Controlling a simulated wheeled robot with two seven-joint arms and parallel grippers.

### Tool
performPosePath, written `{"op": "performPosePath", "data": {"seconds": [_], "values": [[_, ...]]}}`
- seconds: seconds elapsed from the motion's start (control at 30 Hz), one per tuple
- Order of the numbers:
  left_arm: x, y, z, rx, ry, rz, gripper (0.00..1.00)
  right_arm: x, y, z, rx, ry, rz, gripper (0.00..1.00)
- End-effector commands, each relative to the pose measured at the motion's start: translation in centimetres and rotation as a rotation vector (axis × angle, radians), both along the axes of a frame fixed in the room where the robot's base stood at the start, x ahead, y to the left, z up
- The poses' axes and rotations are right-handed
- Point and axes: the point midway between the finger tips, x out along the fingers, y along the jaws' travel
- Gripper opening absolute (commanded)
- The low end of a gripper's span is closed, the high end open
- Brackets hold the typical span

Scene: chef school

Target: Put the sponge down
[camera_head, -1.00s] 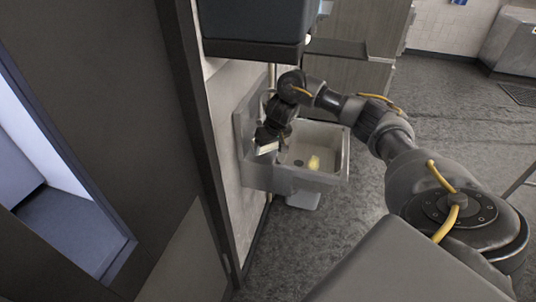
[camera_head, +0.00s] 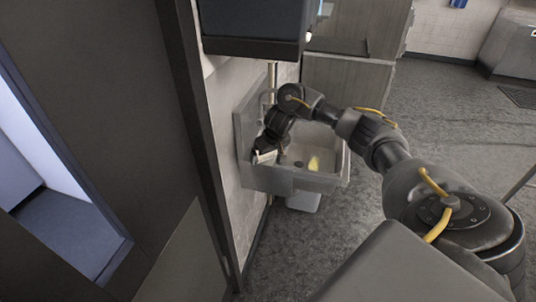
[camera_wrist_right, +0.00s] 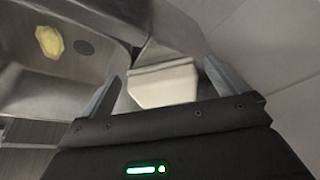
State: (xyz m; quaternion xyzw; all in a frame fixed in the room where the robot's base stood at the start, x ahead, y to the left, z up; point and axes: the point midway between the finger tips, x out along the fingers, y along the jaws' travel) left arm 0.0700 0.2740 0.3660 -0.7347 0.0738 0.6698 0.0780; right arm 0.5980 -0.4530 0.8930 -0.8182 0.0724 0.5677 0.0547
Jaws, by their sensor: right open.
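The yellow sponge (camera_head: 314,163) lies in the basin of the metal wall sink (camera_head: 341,168), beside the dark drain (camera_head: 299,163). In the right wrist view the sponge (camera_wrist_right: 49,41) shows at the upper left, well apart from the fingers. My right gripper (camera_head: 265,156) is at the sink's left side, near the wall. In its wrist view the two fingers (camera_wrist_right: 168,90) stand wide apart. A pale block (camera_wrist_right: 163,84) shows between them; I cannot tell whether it touches them. My left gripper is not in view.
A tiled wall (camera_head: 222,100) and a dark door frame (camera_head: 203,150) stand close on the left. A dark box-shaped unit (camera_head: 252,28) hangs above the sink. A pale bin (camera_head: 303,202) is below it. Grey floor (camera_head: 455,110) is open to the right.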

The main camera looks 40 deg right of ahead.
Motion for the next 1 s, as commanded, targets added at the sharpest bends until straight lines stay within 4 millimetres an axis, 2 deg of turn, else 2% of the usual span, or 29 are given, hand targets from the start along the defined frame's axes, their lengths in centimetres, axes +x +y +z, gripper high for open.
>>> {"op": "performPosePath", "data": {"seconds": [0.17, 0.4, 0.6, 1.0], "values": [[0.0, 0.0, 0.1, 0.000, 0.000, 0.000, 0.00, 0.0, 0.0, 0.6, -0.001, -0.002, 0.001, 0.98], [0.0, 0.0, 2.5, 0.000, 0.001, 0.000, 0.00, -1.2, 0.2, 4.5, -0.003, -0.004, 0.003, 0.98], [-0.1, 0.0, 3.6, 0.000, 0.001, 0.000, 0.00, -2.2, 0.3, 6.8, -0.002, -0.003, 0.002, 0.98], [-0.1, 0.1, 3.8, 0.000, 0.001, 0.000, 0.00, -2.6, 0.4, 7.3, 0.000, 0.000, 0.000, 0.98]]}}
